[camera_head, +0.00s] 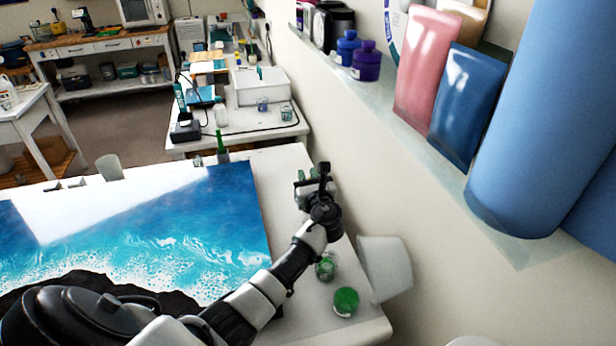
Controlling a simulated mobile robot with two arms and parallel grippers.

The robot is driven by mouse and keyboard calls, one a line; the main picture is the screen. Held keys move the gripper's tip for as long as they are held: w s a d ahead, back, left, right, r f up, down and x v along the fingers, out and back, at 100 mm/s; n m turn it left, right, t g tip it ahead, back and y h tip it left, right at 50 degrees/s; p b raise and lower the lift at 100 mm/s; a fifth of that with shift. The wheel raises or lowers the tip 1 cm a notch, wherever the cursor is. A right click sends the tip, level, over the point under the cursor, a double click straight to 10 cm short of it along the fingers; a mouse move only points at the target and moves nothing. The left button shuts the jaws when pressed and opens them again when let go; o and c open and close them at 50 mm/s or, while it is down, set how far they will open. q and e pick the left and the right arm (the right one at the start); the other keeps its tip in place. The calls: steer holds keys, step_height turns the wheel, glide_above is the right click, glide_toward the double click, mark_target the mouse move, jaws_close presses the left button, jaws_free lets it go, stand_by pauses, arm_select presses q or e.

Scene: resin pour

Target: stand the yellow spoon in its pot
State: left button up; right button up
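I do not see a yellow spoon in this view. A pale cup (109,168) stands further left. I cannot tell which pot belongs to the spoon. My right gripper is out of view.
A blue and white resin picture (215,215) covers much of the table. A glass jar (325,268), a green-topped jar (345,300) and a white bin (385,268) are near the right edge. A wall shelf (440,165) with bottles and pouches overhangs at right.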

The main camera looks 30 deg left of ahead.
arm_select(q)
steer(key=shift+o, duration=1.2)
steer(key=b+v, duration=0.2)
steer(key=v, duration=0.8)
steer(key=shift+s+d, duration=0.25)
steer(key=shift+s, duration=0.05)
